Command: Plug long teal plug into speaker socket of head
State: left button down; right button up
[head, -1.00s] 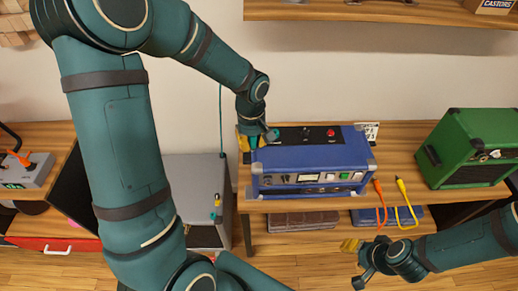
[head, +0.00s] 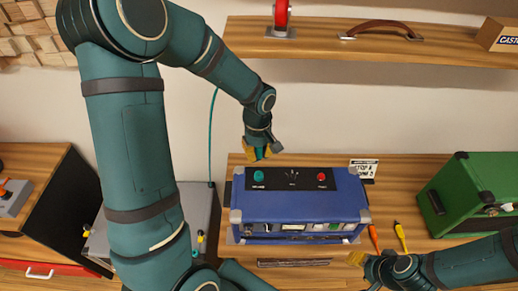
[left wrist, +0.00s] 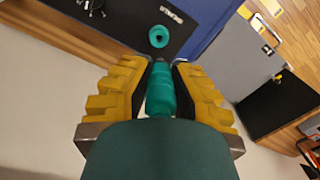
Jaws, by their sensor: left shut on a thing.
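The head is a blue amplifier (head: 300,210) on the wooden bench. Its black top panel has a teal ring socket (head: 258,176) at the left and a red one (head: 322,177) at the right. My left gripper (head: 258,153) is shut on the long teal plug (left wrist: 160,90), just behind the teal socket in the head view. In the left wrist view the plug's tip points toward the teal socket (left wrist: 159,36), with a small gap between them. My right gripper (head: 360,259) is near the amplifier's front right corner; its jaw gap is unclear.
A green cabinet (head: 470,195) stands right of the amplifier. An orange plug (head: 374,237) and a yellow plug (head: 400,235) are at the bench front. A small sign (head: 364,168) stands behind the amplifier. A shelf (head: 340,47) runs above. A teal cable (head: 211,135) hangs at the left.

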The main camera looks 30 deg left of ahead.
aim_at(259, 161)
pick_arm(q)
jog(key=shift+f, duration=0.5)
notch_tip(259, 161, down, 2)
jog(key=shift+f+b, duration=0.25)
jog(key=shift+b, duration=0.3)
jog(key=shift+f+b, duration=0.75)
jog(key=shift+f, duration=0.55)
jog(key=shift+r, duration=0.1)
jog(key=shift+f+b, duration=0.65)
jog(key=shift+b, duration=0.45)
dwell(0.4)
jog(key=shift+f+b, duration=0.55)
jog(key=shift+b, duration=0.4)
dwell(0.6)
